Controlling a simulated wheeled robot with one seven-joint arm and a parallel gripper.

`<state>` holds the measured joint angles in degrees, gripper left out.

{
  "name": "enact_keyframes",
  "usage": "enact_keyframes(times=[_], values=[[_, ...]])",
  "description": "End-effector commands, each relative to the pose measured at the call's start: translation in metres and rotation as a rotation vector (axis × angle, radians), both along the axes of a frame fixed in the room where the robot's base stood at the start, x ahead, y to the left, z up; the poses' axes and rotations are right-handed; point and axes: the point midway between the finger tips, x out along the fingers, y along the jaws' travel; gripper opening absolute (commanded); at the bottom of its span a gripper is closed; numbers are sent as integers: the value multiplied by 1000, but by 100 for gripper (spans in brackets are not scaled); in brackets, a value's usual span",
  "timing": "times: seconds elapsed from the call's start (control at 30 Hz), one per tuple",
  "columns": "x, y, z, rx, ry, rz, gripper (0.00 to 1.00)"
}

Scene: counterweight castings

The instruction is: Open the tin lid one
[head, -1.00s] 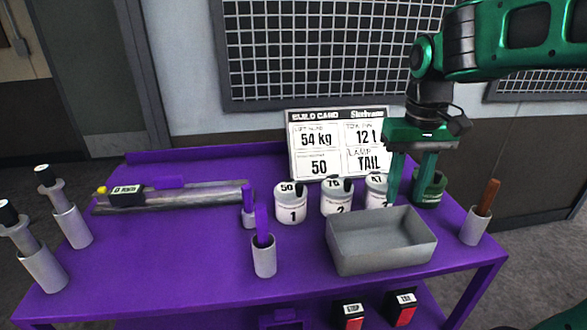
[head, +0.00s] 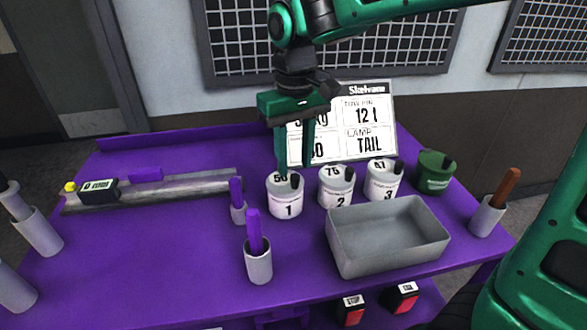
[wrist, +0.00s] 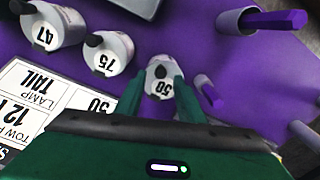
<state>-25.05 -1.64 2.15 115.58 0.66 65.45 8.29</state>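Tin 1 (head: 286,203) is a white tin labelled 1, with a lid (head: 279,178) marked 50 and a dark knob. The lid is on the tin. My gripper (head: 295,167) is open, pointing down above and slightly behind tin 1. In the wrist view the lid marked 50 (wrist: 158,72) lies between my two green fingers (wrist: 158,82), its knob visible between the tips. Whether the fingers touch the lid, I cannot tell. Nothing is held.
Tin 2 (head: 337,190) and tin 3 (head: 384,183) stand to the right, lidded, with a green pot (head: 434,173) beyond. A grey tray (head: 387,258) is in front. Purple-handled holders (head: 259,262) stand at front left. A build card (head: 365,117) stands behind.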

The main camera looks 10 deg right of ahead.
Motion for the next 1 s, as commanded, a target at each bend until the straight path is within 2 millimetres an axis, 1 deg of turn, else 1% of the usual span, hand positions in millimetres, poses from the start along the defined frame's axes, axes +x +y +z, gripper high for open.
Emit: enact_keyframes(times=[0.03,0.1,0.23,0.4,0.6,0.63,0.67,0.7,0.77,0.8,1.0], values=[[-1,0,-8,-1,3,0,35],[-1,0,-17,-1,2,1,35],[-1,0,-28,-1,2,1,35],[0,0,-34,0,0,0,35],[0,0,-34,0,-1,0,35],[0,0,-34,0,-1,0,33],[0,0,-34,0,-1,0,26],[0,0,-34,0,-1,0,16],[0,0,-34,0,-1,0,2],[0,0,-34,0,-1,0,0],[0,0,-33,0,3,-1,0]])
